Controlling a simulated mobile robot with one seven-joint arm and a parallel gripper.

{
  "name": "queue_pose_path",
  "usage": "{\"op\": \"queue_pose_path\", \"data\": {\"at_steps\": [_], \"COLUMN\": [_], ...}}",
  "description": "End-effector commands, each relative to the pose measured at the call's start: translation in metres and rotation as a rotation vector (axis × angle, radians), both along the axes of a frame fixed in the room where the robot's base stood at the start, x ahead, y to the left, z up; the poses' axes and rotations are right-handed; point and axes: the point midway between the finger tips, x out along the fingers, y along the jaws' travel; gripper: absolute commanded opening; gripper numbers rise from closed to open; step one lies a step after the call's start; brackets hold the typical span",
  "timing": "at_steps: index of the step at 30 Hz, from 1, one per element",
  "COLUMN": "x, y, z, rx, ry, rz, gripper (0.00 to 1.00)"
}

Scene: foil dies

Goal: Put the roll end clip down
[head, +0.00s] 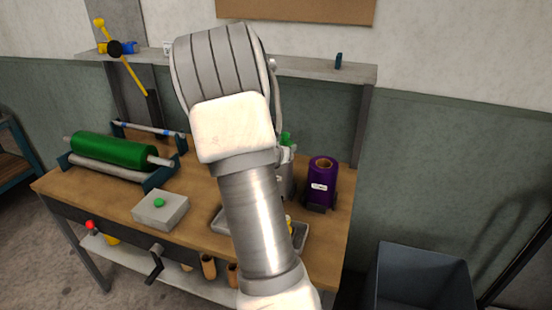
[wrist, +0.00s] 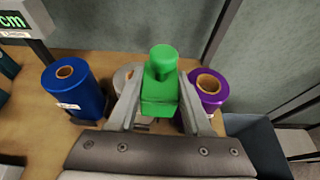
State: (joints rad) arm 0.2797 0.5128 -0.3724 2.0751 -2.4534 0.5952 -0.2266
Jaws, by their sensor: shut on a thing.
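A green roll end clip (wrist: 160,92) with a rounded knob on top is between the two fingers of my gripper (wrist: 161,100), which is shut on it. The clip is held up above the bench, in front of a silver-grey roll (wrist: 125,76) that it partly hides. In the head view my arm covers most of the gripper; a small green part of the clip (head: 286,138) shows to its right. Whether the clip touches anything below cannot be seen.
A purple roll (head: 320,186) stands right of the clip, and a blue roll (wrist: 73,92) left in the wrist view. The wooden bench (head: 205,190) also holds a green roller (head: 112,152), a grey box with a green button (head: 160,211) and a tray (head: 299,237). A bin (head: 420,275) stands right.

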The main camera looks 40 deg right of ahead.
Motion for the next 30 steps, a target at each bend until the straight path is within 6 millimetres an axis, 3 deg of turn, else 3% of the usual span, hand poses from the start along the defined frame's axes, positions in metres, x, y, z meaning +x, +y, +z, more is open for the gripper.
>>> {"op": "queue_pose_path", "data": {"at_steps": [12,19,25,30], "x": [0.056,0.062,0.061,0.061], "y": [-0.021,-0.023,-0.023,-0.023], "z": [-0.035,-0.045,-0.071,-0.08], "rx": [0.0,0.001,0.0,0.001], "ry": [0.0,0.001,0.003,0.0], "rz": [0.0,-0.001,-0.001,0.0], "gripper": [0.0,0.0,0.0,0.0]}}
